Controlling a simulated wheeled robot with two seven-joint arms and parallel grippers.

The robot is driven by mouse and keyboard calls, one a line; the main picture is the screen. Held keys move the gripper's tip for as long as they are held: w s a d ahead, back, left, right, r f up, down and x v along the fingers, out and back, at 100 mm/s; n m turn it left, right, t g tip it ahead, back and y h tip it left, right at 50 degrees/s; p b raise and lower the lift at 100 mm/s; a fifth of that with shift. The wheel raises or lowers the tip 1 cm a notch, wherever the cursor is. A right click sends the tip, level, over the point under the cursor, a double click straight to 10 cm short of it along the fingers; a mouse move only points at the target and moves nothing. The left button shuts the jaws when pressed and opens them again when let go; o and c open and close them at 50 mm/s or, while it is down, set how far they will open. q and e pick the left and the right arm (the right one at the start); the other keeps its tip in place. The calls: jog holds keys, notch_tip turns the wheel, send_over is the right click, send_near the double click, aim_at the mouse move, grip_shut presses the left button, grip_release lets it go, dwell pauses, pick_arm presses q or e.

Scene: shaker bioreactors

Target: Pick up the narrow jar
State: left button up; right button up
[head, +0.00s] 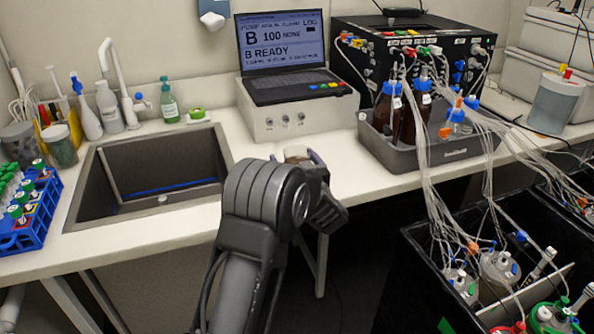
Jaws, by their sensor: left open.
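A small jar with a pale, cream-coloured top (296,153) stands near the front edge of the white counter, in front of the laptop unit. Only its top shows, and my arm hides the rest. I take it for the narrow jar, but its shape is mostly hidden. My left gripper (297,159) is at this jar, with a finger showing on its right side and a dark tip on its left. The gripper is open. Whether a finger touches the jar is hidden. My right gripper is out of view.
A sink (150,170) lies to the left and a blue tube rack (30,215) at the far left. The laptop unit (290,112) stands behind the gripper. A grey tray (425,152) with brown bottles is to the right. Black bins with tubing fill the lower right.

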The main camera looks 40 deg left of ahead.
pick_arm(q)
jog(key=c, duration=1.6)
jog(key=shift+r, duration=0.15)
notch_tip(320, 180, up, 10)
jog(key=shift+f, duration=0.1)
dwell(0.4)
